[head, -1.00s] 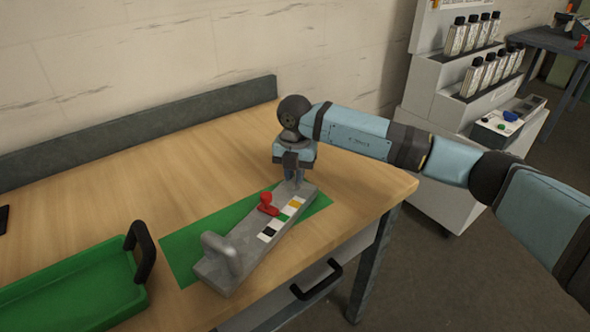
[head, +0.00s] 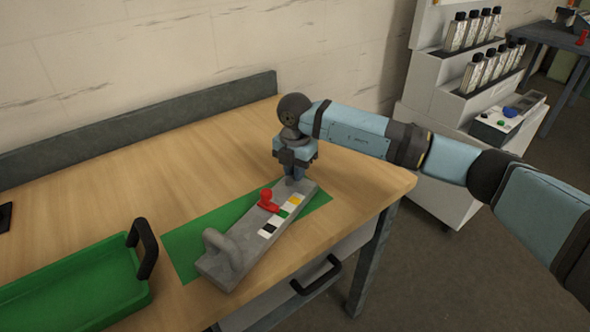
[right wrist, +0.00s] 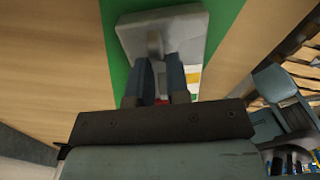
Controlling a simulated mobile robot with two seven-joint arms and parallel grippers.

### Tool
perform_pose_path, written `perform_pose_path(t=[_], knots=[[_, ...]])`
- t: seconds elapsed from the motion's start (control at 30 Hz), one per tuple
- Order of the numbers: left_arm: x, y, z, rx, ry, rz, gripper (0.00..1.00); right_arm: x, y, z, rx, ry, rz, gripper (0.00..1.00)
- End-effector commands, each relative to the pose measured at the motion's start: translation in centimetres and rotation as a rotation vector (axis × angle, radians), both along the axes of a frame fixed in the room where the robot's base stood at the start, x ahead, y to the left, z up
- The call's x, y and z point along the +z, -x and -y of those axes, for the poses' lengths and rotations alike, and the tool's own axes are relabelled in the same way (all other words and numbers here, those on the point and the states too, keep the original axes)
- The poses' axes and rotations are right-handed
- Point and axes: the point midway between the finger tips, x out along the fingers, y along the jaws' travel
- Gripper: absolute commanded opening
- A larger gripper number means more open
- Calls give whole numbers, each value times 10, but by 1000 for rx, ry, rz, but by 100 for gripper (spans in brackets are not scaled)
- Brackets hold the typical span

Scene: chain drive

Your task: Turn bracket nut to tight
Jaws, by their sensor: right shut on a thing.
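A grey bracket base (head: 225,262) lies at a slant on a green mat (head: 187,245) on the table. A red knobbed piece (head: 268,201) stands mid-base beside a row of white, black, green and yellow patches. My right gripper (head: 294,178) points down over the far end, shut on a small part there. The right wrist view shows a grey upright piece (right wrist: 154,42) by the fingertips; whether it is the nut is unclear. The fingers hide most of the grip. My left gripper is out of view.
A green tray (head: 75,300) with a dark handle (head: 146,248) stands at the front left. A drawer handle (head: 316,278) juts from the table front. A bottle rack (head: 445,110) stands at the right.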

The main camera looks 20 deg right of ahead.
Motion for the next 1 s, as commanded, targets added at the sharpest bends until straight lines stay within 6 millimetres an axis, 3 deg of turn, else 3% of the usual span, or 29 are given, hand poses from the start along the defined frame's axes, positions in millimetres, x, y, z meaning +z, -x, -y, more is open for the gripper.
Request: perform_pose_path(t=[0.03, 0.07, 0.17, 0.57, 1.0], knots=[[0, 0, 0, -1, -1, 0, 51, 1, 0, 0, 1, -1, 2, 0], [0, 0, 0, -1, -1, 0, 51, 1, 0, 0, 1, -1, 2, 21], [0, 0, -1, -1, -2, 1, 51, 1, 0, 0, 1, 0, 1, 42], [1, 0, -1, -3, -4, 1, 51, 10, -1, 0, 1, -1, 2, 42], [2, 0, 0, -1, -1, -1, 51, 102, -1, 0, 2, 0, 5, 42]])
